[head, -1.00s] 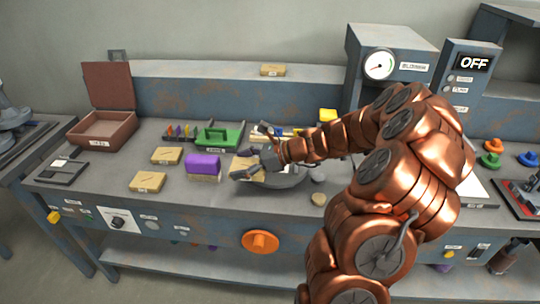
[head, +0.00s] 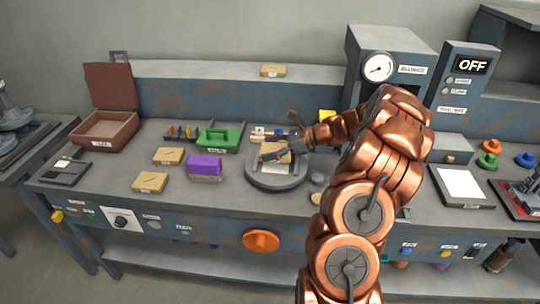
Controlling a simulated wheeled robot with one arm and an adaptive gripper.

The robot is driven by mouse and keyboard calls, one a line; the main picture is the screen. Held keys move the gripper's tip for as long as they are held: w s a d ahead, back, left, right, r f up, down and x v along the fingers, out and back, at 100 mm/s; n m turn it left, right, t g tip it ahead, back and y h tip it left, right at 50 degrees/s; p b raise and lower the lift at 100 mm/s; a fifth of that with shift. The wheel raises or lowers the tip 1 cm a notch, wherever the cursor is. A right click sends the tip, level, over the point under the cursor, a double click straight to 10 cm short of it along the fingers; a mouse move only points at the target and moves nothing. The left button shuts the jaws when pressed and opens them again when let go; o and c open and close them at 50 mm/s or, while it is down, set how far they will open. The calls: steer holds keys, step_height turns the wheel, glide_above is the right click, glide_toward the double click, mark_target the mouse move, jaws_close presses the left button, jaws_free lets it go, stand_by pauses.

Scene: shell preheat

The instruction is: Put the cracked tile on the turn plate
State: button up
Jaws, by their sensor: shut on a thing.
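My gripper (head: 282,150) is shut on a tan tile (head: 270,146), partly hidden by the fingers. It is over the round grey turn plate (head: 258,181); I cannot tell whether the tile touches the plate. A light patch shows on the plate below the tile. Two other tan tiles with dark marks lie on the bench at left, the farther tile (head: 168,155) and the nearer tile (head: 150,182). Another tan tile (head: 272,70) lies on the back ledge. The marks are too small to tell cracks for sure.
An open brown box (head: 104,130) is at far left. A gauge machine (head: 385,62) stands behind my arm. An orange knob (head: 261,241) is on the bench front.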

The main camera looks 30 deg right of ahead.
steer(key=shift+w+d, duration=0.1)
steer(key=shift+d, duration=0.1)
steer(key=shift+f+p, duration=0.45)
steer(key=shift+f, duration=1.3)
steer(key=o, duration=1.3)
